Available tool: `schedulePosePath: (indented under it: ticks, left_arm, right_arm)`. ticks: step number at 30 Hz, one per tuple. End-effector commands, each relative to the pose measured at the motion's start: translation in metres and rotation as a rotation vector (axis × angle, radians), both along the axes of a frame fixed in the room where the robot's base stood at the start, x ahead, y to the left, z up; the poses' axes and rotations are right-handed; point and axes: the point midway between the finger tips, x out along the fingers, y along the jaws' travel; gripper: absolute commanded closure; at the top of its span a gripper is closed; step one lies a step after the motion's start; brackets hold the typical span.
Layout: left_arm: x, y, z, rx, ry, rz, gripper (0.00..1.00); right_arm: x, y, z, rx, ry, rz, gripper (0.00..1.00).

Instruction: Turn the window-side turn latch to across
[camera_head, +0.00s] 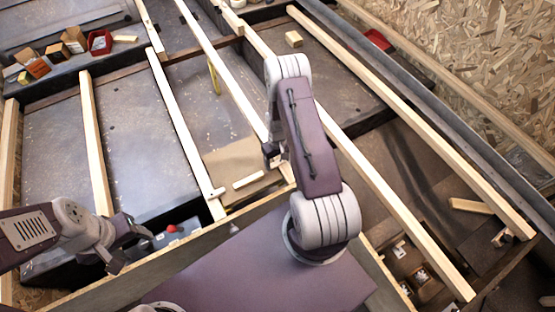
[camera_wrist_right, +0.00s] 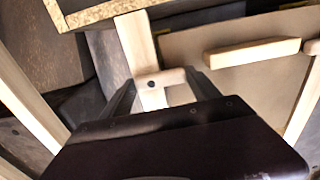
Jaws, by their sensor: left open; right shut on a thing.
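My right gripper (camera_head: 272,153) is at the near end of a long pale beam, right of a short loose-looking wooden bar (camera_head: 248,180). In the right wrist view its dark fingers (camera_wrist_right: 162,92) are shut on a small pale wooden turn latch (camera_wrist_right: 178,77). The latch shows a dark round pivot (camera_wrist_right: 151,84) on the beam (camera_wrist_right: 137,45) and juts out to one side of it; its far end is hidden by a finger. My left gripper (camera_head: 130,251) is open and empty at lower left.
A red knob (camera_head: 171,228) on a dark box is close to my left gripper. Small boxes and a red bin (camera_head: 99,42) stand at upper left. A wooden block (camera_head: 293,39) lies at the back. Raised beams and a front plywood edge surround the right gripper.

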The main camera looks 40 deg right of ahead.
Motion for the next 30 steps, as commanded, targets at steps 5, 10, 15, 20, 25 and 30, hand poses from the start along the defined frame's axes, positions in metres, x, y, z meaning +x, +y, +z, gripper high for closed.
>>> schedulePosePath:
  ticks: [5, 10, 15, 20, 25, 30]
  left_arm:
    - [0.000, 0.000, 0.001, 0.000, 0.000, 0.000, 0.39]
    - [0.000, 0.000, 0.000, 0.000, 0.000, 0.000, 0.39]
    - [0.000, 0.000, 0.000, 0.000, 0.000, 0.000, 0.39]
    - [0.000, 0.000, 0.000, 0.000, 0.000, 0.000, 0.39]
    - [0.000, 0.000, 0.001, 0.000, 0.000, 0.000, 0.39]
    - [0.000, 0.000, 0.014, 0.000, 0.000, 0.000, 0.39]
  right_arm:
    - [0.000, 0.000, 0.000, -0.001, -0.002, 0.011, 0.70]
    - [0.000, 0.000, 0.000, -0.001, -0.002, 0.012, 0.70]
    - [0.000, 0.000, 0.000, -0.001, -0.002, 0.012, 0.12]
    - [0.000, 0.000, 0.000, -0.001, -0.001, 0.010, 0.07]
    - [0.000, 0.000, 0.002, 0.000, -0.001, 0.009, 0.07]
    - [0.001, -0.001, 0.033, -0.001, -0.004, 0.009, 0.07]
